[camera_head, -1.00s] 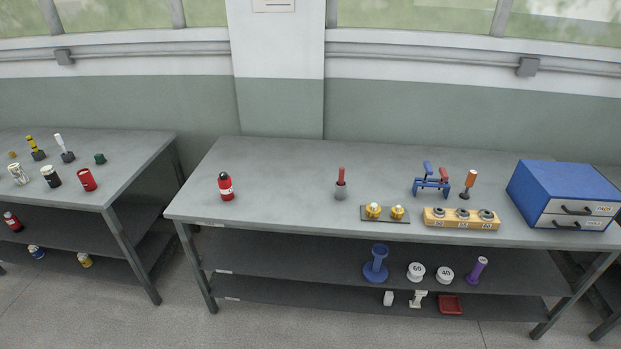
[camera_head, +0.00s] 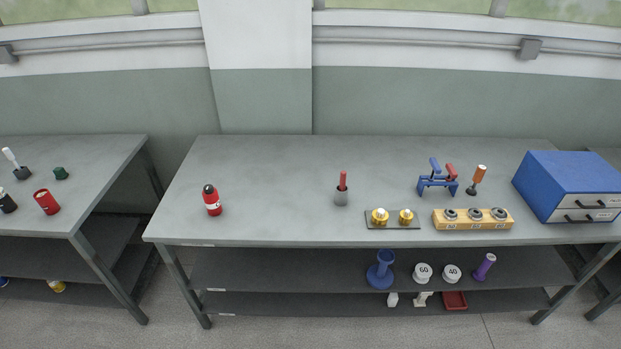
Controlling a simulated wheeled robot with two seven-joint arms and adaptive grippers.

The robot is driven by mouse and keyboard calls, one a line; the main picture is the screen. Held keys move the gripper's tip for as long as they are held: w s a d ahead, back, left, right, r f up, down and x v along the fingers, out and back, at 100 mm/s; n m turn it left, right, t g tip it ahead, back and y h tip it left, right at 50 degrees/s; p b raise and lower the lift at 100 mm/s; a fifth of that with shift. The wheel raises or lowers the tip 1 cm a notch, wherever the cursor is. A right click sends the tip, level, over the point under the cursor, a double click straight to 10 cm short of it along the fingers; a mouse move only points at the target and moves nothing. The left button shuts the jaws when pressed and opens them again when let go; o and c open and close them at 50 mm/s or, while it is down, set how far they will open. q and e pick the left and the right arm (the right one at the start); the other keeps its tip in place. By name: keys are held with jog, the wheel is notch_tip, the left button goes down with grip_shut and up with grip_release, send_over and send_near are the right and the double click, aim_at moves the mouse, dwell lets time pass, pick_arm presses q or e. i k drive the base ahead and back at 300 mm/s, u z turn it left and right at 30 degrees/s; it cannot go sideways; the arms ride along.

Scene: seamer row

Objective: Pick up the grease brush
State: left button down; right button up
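Several upright handled tools could be the grease brush, and I cannot tell which one it is. A red-handled tool (camera_head: 343,180) stands in a small grey cup (camera_head: 341,197) near the middle of the long table. An orange-handled tool (camera_head: 480,173) with a dark base leans slightly near the blue drawer box. A white-handled tool (camera_head: 11,157) with a dark block at its foot stands on the left table. Neither of my grippers shows in the head view.
The long grey table (camera_head: 260,165) also holds a red bottle (camera_head: 212,200), a blue rack (camera_head: 436,182), a plate with brass parts (camera_head: 392,226), a wooden block (camera_head: 473,222) and a blue drawer box (camera_head: 570,180). Its left and back areas are clear. Shelves below hold spools.

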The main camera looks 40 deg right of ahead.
aim_at(343, 177)
jog(key=z, duration=0.25)
jog(key=i, duration=0.65)
jog(key=z, duration=0.6)
